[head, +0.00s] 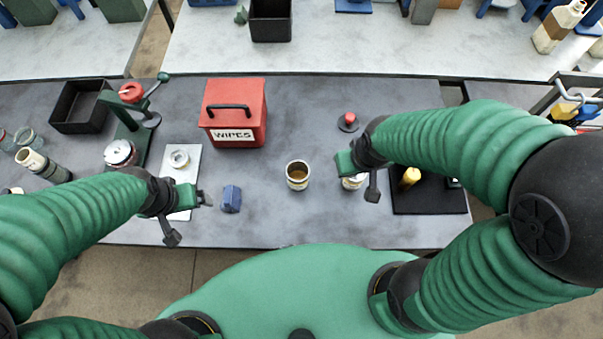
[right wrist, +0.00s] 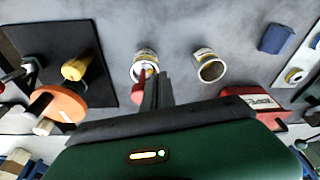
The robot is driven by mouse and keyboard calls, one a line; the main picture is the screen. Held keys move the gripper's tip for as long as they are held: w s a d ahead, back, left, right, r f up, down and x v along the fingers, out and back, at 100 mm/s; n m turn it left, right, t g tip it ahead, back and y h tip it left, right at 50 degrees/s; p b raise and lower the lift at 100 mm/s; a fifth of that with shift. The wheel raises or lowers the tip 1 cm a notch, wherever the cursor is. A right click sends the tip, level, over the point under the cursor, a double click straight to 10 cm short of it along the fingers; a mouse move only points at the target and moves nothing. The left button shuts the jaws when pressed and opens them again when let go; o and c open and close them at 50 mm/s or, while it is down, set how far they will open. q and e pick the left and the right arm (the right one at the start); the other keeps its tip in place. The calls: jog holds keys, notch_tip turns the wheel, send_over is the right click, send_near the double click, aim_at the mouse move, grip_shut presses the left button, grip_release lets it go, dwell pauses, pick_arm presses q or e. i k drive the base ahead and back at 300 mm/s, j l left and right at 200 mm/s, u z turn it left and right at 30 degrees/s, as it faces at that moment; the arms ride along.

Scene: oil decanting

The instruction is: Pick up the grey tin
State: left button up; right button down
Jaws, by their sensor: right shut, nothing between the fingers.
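Two open tins with white and yellow labels stand upright on the grey bench, and I cannot tell which one is meant by grey. One tin (head: 297,177) stands in the open with a brownish inside; it also shows in the right wrist view (right wrist: 208,68). The other tin (head: 353,183) is partly hidden under my right gripper (head: 346,165); it shows in the right wrist view (right wrist: 145,58). My right gripper (right wrist: 156,80) is shut and empty, above and close to this tin. My left gripper (head: 204,198) is empty beside a blue block (head: 231,199); its finger gap is unclear.
A red wipes box (head: 235,112) stands behind the tins. A red knob on a dark base (head: 348,121) is behind the right gripper. A black mat (head: 430,202) with a yellow item (head: 410,177) lies at right. The bench between blue block and first tin is clear.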

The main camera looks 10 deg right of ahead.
aim_at(296, 172)
jog(key=k+l+u, duration=0.1)
jog(key=u, duration=0.3)
jog(key=k+l+u, duration=0.15)
jog(key=u, duration=0.25)
jog(key=k+l+u, duration=0.15)
jog(key=u, duration=0.25)
